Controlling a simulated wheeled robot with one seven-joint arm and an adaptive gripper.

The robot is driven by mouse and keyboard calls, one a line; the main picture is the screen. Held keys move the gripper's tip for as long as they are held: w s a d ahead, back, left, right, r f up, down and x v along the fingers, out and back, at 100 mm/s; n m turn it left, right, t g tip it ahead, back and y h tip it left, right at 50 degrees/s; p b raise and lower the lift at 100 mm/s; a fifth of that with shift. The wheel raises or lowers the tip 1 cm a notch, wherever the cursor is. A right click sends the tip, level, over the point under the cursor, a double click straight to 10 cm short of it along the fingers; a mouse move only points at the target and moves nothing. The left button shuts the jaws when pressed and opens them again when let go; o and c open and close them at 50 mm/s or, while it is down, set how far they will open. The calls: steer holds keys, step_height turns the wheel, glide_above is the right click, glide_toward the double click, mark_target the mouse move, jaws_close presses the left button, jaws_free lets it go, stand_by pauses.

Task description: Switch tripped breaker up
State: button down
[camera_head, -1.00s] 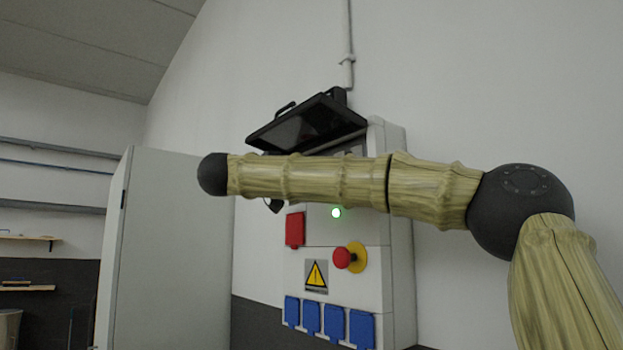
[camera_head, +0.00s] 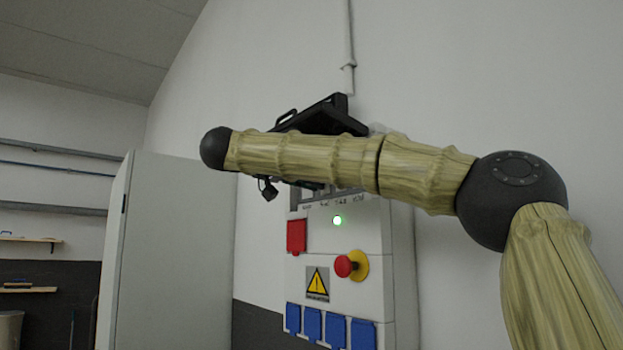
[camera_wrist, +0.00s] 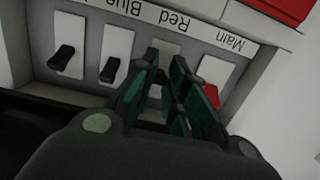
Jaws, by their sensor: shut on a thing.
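In the wrist view, a row of breakers sits under a white label strip (camera_wrist: 175,20), seen upside down. Two black levers, one at the far left (camera_wrist: 62,57) and one beside it (camera_wrist: 110,70), stand left of my gripper. My gripper (camera_wrist: 166,72) is shut at the breaker labelled "Red" (camera_wrist: 168,48), whose lever is mostly hidden between the dark green fingers. The red lever of the "Main" breaker (camera_wrist: 212,95) is just right of the fingers. In the head view, my arm crosses in front of the breaker row and hides most of it and my gripper.
The black cover (camera_head: 335,115) stands open above the breakers. Below are a green lamp (camera_head: 337,220), a red flap (camera_head: 297,235), a red emergency button (camera_head: 345,266) and several blue sockets (camera_head: 337,330). A tall grey cabinet (camera_head: 165,250) stands at left.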

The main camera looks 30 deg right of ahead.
steer(key=c, duration=1.4)
jaws_free()
steer(key=shift+c, duration=0.2)
steer(key=a+r, duration=0.1)
steer(key=a, duration=1)
steer(key=shift+s+a+r, duration=0.25)
steer(key=shift+s+a, duration=0.15)
steer(key=shift+s, duration=0.05)
